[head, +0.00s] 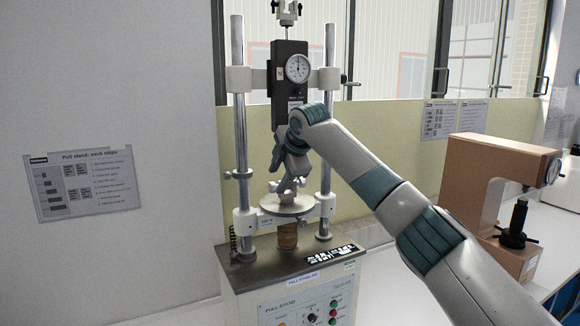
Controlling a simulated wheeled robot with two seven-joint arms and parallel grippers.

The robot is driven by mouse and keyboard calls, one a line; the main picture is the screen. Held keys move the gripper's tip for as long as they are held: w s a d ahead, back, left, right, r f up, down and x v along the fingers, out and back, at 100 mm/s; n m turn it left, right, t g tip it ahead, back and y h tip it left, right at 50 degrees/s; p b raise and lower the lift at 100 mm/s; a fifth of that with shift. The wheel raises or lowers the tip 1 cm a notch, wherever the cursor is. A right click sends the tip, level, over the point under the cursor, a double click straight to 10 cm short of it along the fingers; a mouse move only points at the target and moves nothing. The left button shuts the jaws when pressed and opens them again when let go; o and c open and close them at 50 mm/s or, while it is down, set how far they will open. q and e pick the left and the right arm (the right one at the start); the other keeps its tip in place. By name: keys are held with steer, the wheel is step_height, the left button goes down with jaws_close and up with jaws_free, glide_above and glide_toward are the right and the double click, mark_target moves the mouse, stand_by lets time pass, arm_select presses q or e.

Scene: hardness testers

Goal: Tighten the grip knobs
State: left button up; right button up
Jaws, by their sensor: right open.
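A pull stand (290,268) with two steel columns stands on the bench in the head view. A dark force gauge block with a round dial (298,68) hangs between the columns. A small metal clamp (287,12) with a side knob shows at the very top. Below the gauge, a round grey plate (290,207) sits on the lower crossbar. My right gripper (286,184) points down just above this plate, between the columns, with its jaws open. My wrist and gripper hide much of the space below the gauge, so I cannot make out any grip knobs there. My left gripper is not in view.
A work-steps sheet (84,183) hangs on the left wall. A tan bench tester (478,190) with a black-handled knob stands at the right, beyond my right arm. The stand's columns flank the gripper closely. White bench is bare left of the stand.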

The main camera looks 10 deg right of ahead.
steer(key=b+v, duration=0.3)
steer(key=v, duration=0.7)
steer(key=shift+b, duration=0.4)
steer(key=shift+d, duration=0.1)
